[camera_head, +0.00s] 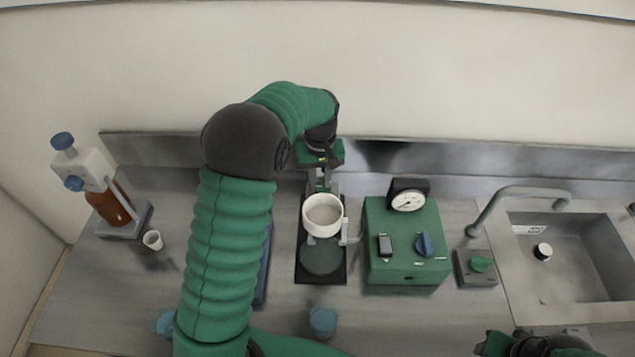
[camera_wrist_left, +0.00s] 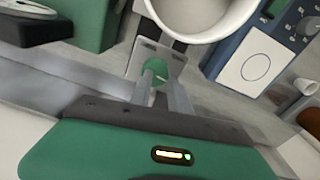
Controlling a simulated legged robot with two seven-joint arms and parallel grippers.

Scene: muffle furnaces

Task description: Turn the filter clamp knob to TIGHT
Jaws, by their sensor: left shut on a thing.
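The filter stand has a dark base (camera_head: 321,272) and a white round funnel (camera_head: 308,217); the funnel's rim (camera_wrist_left: 200,30) shows at the top of the left wrist view. My left gripper (camera_head: 322,186) reaches down just behind the funnel. In the left wrist view, its two grey fingers (camera_wrist_left: 162,84) are shut around a small green round part, which looks like the filter clamp knob (camera_wrist_left: 157,69), on a grey plate. The fingers cover part of it, and its marking cannot be read. A piece of my right arm shows at the bottom right edge; its fingertips cannot be made out.
Further right are a green knob (camera_head: 480,264), a tap and a sink (camera_head: 570,285). A brown bottle (camera_head: 108,206) and small cup (camera_head: 152,240) stand at the left.

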